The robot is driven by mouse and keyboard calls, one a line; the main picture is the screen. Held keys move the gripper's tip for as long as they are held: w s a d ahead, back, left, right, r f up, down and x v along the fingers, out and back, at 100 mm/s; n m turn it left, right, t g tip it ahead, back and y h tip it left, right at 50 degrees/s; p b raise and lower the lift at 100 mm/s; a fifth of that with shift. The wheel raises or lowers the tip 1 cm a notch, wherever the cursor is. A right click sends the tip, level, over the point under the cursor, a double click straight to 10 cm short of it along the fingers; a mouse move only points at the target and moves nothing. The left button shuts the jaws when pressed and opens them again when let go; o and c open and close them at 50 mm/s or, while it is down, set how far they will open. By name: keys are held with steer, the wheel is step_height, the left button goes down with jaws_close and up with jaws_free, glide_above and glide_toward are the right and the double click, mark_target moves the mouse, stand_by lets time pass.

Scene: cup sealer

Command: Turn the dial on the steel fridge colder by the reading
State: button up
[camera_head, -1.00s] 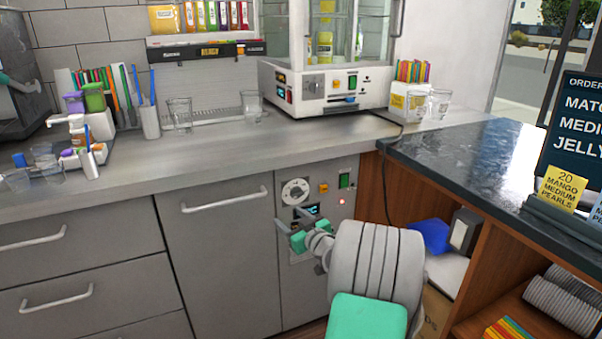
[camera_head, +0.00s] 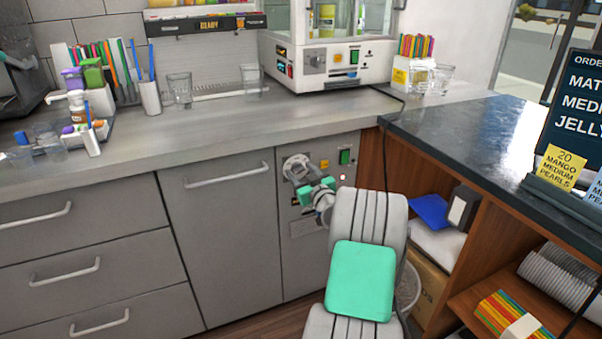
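The steel fridge (camera_head: 311,261) is the grey under-counter unit with a control panel at its upper front. Its round pale dial (camera_head: 294,163) is at the panel's upper left, partly covered by my gripper. My gripper (camera_head: 299,177), grey with green parts, is at the dial's lower edge; contact cannot be told. Its fingers are too small and overlapped to tell open from shut. The display below the dial is mostly hidden behind my gripper, so its reading cannot be made out.
An orange button (camera_head: 324,164), a green switch (camera_head: 345,157) and a red light (camera_head: 342,177) sit right of the dial. The steel counter (camera_head: 215,128) overhangs the panel. A wooden shelf unit with a dark top (camera_head: 450,140) stands close on the right.

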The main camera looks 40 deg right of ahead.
jaws_close()
stand_by(0.3)
steer(key=shift+f+m, duration=0.1)
steer(key=shift+m, duration=0.4)
steer(key=m+b, duration=0.1)
steer(key=m, duration=0.2)
steer(key=shift+m, duration=0.4)
steer(key=m, duration=0.4)
steer(key=shift+d+m, duration=0.1)
steer(key=shift+m, duration=0.6)
steer(key=shift+o, duration=0.9)
jaws_free()
steer(key=shift+s, duration=0.1)
